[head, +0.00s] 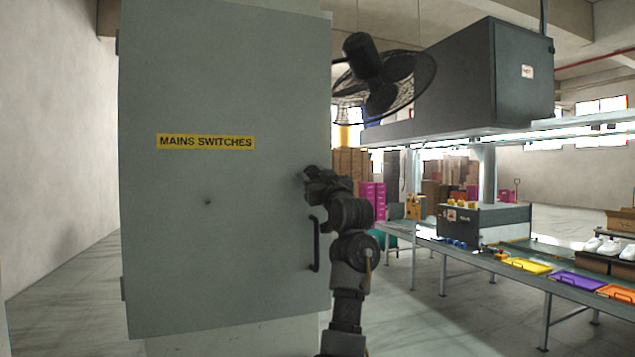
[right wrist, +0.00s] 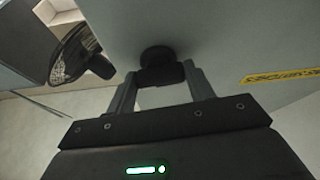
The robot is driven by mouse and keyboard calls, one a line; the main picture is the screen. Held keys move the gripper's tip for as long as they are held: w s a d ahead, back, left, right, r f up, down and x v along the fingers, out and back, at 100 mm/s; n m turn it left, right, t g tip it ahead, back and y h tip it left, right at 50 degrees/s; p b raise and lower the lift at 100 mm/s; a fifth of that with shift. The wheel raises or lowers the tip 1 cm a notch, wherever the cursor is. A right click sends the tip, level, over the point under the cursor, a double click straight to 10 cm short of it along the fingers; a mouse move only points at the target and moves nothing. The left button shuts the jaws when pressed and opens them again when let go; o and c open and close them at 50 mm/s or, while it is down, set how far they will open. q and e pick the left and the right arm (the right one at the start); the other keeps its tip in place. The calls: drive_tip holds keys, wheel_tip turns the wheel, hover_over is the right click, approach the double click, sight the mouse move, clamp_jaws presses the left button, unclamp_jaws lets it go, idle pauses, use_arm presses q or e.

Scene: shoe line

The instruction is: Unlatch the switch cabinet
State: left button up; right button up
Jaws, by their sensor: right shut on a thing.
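The switch cabinet is a tall grey box whose door (head: 225,210) carries a yellow label (head: 206,142) reading MAINS SWITCHES. No open gap shows at the door. A black upright bar handle (head: 316,245) is on the door's right side. My right gripper (head: 309,178) is at the door's right edge above this handle. In the right wrist view, my right gripper (right wrist: 160,85) is shut on a dark latch knob (right wrist: 157,57) with a round base on the door face. In the head view the gripper mostly hides the knob. My left gripper is out of view.
To the right, a conveyor line (head: 455,252) carries yellow, purple and orange trays (head: 574,284) and white shoes (head: 608,247). A black fan (head: 378,80) and a large dark box (head: 480,80) are above. Open floor lies left of the cabinet.

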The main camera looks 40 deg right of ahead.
drive_tip(key=shift+m+h, duration=0.5)
drive_tip(key=shift+m, duration=0.6)
drive_tip(key=shift+g, duration=0.3)
drive_tip(key=o, duration=1)
drive_tip(key=b+v, duration=0.6)
drive_tip(key=v, duration=0.4)
drive_tip(key=shift+s+a+f, duration=0.25)
drive_tip(key=shift+f, duration=0.05)
